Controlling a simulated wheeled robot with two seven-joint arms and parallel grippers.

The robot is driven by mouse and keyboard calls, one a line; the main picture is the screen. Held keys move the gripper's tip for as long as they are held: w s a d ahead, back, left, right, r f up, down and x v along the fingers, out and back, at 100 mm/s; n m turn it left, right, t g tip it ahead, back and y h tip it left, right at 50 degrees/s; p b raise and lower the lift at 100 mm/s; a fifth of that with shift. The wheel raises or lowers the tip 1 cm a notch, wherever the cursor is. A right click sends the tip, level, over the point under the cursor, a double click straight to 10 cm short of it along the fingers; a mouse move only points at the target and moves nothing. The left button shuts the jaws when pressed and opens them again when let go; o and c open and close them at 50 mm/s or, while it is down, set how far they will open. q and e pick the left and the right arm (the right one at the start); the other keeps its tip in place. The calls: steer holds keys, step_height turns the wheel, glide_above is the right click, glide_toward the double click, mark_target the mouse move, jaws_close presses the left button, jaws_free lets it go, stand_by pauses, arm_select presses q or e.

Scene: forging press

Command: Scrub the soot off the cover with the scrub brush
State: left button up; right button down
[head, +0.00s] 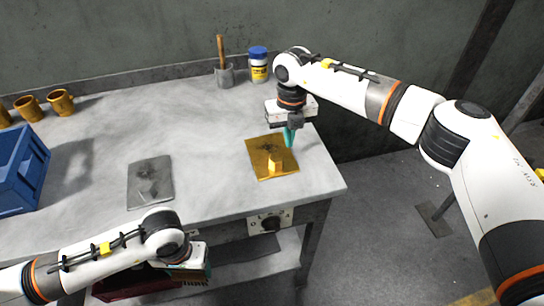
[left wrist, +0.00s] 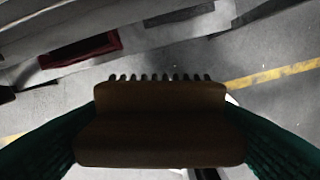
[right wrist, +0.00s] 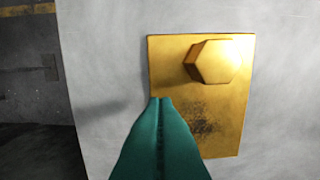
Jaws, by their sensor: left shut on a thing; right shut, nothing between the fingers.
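A gold cover plate (head: 258,149) with a hexagonal knob (right wrist: 218,61) lies on the table's right part; dark soot (right wrist: 202,120) marks it. A grey cover plate (head: 135,187) with a raised knob and dark soot lies further left. My left gripper (head: 190,272) is shut on the wooden scrub brush (left wrist: 160,125), its bristles showing in the left wrist view. It is in front of the table's front edge, off the tabletop. My right gripper (head: 289,137) is shut and empty, its tips at the gold plate's edge; I cannot tell whether they touch it.
A blue crate (head: 18,172) and several orange-brown mugs (head: 60,102) stand at the left. A grey pot with a wooden-handled tool (head: 223,75) and a blue-lidded jar (head: 259,66) stand at the back. The table between the two plates is clear. A control knob (head: 270,223) is on the front.

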arm_select(q)
steer(key=shift+f+b, duration=1)
arm_select(e)
steer(key=shift+f, duration=1.6)
arm_select(q)
steer(key=shift+r, duration=0.1)
arm_select(e)
steer(key=shift+r, duration=0.1)
arm_select(q)
steer(key=shift+r+p, duration=1.65)
steer(key=shift+p, duration=0.15)
arm_select(e)
steer(key=shift+r, duration=3)
arm_select(q)
steer(key=shift+f, duration=0.1)
arm_select(e)
steer(key=shift+r, duration=0.4)
arm_select(q)
steer(key=shift+f+b, duration=0.45)
steer(key=shift+b, duration=0.1)
arm_select(e)
step_height(320, 180, up, 11)
glide_above(288, 153)
steer(key=shift+s+r, duration=0.1)
